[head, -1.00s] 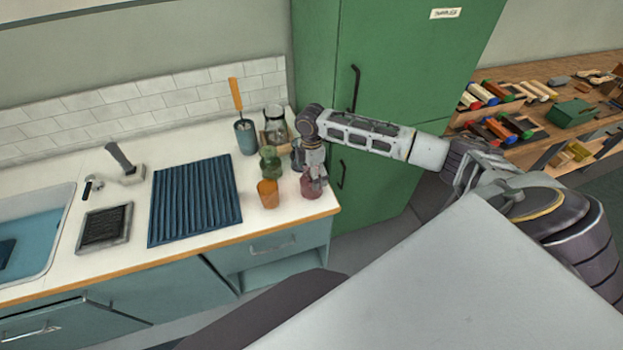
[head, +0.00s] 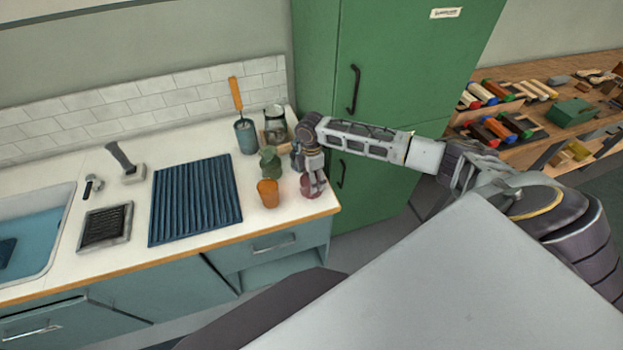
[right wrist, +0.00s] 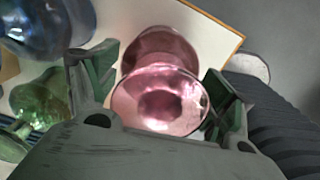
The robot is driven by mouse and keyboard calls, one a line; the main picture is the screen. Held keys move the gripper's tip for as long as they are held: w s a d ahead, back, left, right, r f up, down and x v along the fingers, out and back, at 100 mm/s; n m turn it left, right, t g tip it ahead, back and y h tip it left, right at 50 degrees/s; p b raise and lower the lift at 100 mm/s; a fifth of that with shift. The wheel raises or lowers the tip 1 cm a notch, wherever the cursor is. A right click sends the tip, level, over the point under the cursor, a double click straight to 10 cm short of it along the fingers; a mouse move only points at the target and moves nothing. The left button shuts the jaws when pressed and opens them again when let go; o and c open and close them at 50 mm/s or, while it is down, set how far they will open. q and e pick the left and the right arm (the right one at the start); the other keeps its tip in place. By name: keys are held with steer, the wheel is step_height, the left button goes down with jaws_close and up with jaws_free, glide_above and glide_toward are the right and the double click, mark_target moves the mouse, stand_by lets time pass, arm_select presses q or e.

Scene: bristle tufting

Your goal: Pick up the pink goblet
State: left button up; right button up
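The pink goblet (head: 306,189) stands near the right front corner of the counter, partly hidden behind my right gripper (head: 313,184). In the right wrist view the goblet (right wrist: 158,95) lies between the two fingers of my right gripper (right wrist: 160,92). One finger is on each side of it. A small gap shows on the left side; the right finger is very close to the glass, and I cannot tell if it touches. The fingers look spread, not closed on it. My left gripper is in neither view.
An orange cup (head: 268,193) and a green goblet (head: 270,162) stand close left of the pink one. A blue glass (right wrist: 45,25) is close by in the wrist view. A ribbed blue mat (head: 195,200) lies further left. A green cabinet (head: 385,70) stands right of the counter.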

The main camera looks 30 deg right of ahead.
steer(key=c, duration=0.7)
steer(key=shift+r, duration=0.1)
steer(key=shift+r+b, duration=0.3)
steer(key=shift+r, duration=4.65)
